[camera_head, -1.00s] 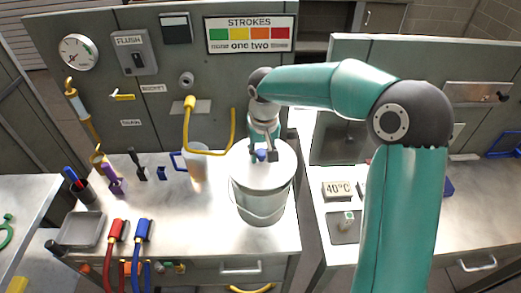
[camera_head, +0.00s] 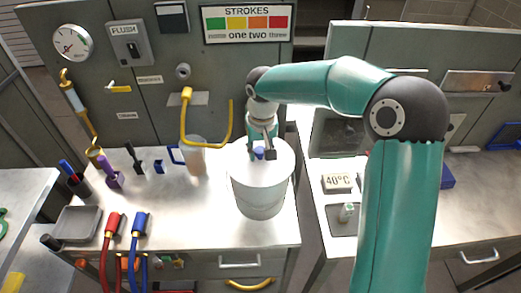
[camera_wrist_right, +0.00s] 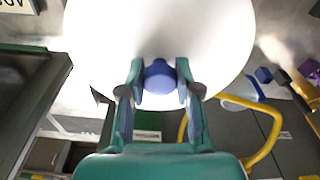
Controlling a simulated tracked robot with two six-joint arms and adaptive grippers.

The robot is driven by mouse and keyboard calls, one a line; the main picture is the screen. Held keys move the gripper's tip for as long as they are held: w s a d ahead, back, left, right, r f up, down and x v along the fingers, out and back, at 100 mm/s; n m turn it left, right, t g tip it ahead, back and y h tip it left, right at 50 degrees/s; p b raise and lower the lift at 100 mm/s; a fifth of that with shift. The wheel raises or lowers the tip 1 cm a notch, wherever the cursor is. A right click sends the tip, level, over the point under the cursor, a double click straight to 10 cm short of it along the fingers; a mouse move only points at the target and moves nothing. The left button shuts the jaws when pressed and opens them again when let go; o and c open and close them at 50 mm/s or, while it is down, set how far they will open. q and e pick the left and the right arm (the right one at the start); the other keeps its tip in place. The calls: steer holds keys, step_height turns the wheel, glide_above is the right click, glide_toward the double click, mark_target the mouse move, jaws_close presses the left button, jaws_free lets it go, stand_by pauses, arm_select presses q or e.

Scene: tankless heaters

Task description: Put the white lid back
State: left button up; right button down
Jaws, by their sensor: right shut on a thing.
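The white lid (camera_head: 275,170) is a round disc with a blue knob (camera_head: 259,153) at its middle. It lies level at the mouth of the pale bucket (camera_head: 259,205) on the left bench; I cannot tell whether it is fully seated on the rim. My right gripper (camera_head: 260,151) points down from above and is shut on the knob. The right wrist view shows the knob (camera_wrist_right: 159,80) between the two fingers (camera_wrist_right: 159,88), with the lid (camera_wrist_right: 100,45) filling the top. The bucket's inside is hidden. My left gripper is not in view.
A clear jug (camera_head: 195,160) stands left of the bucket, near a yellow bent pipe (camera_head: 187,115). Red (camera_head: 112,228) and blue (camera_head: 140,228) hoses lie at the front left. A 40°C block (camera_head: 338,182) is on the right bench, across a gap.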

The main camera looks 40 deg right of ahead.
steer(key=shift+f, duration=0.35)
steer(key=c, duration=0.7)
jaws_free()
